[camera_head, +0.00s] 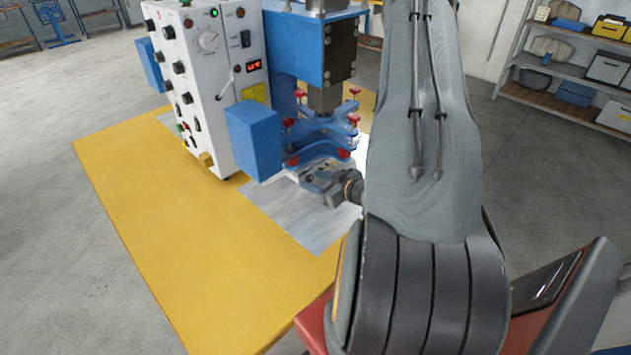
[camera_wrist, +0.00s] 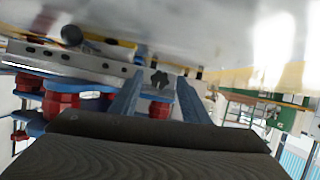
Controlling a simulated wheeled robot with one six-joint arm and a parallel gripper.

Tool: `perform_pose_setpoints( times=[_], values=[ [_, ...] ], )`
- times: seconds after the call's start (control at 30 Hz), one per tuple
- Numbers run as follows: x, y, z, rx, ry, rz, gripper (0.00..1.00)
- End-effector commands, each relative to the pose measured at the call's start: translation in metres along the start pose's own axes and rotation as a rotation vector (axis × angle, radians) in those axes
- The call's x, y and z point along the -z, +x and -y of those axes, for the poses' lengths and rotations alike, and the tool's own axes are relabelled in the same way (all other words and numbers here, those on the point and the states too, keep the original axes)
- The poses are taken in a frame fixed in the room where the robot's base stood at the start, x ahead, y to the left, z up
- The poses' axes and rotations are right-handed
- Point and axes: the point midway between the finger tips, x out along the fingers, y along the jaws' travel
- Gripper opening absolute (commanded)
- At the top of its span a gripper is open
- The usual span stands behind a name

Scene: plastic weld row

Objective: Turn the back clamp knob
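A second dark knob (camera_wrist: 72,35) is at the upper left. In the head view, the blue clamp fixture (camera_head: 322,142) with several red knobs stands under the press head. The dark end of my arm (camera_head: 340,190) is beside its base. My arm hides the fixture's right side.
The white control box (camera_head: 200,75) and a blue block (camera_head: 254,138) stand left of the fixture. The yellow table (camera_head: 150,225) is clear in front and at left. Red parts (camera_wrist: 60,103) crowd the wrist view's left side. A shelf (camera_head: 560,105) stands far right.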

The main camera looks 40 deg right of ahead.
Motion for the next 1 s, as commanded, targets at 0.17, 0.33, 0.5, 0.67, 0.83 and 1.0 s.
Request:
perform_pose_setpoints(
  times=[0.17,0.33,0.5,0.67,0.83,1.0],
  values=[
    [0.000,0.000,0.000,0.000,0.000,0.000,0.42],
    [-0.001,-0.010,-0.001,-0.003,0.002,0.001,0.42],
    [-0.001,-0.038,-0.002,-0.005,0.003,0.000,0.42],
    [-0.001,-0.062,-0.002,-0.004,0.001,0.000,0.42],
    [-0.001,-0.075,0.000,-0.001,0.001,0.000,0.42],
    [0.000,-0.078,0.000,0.000,0.000,0.000,0.42]
  ],
)
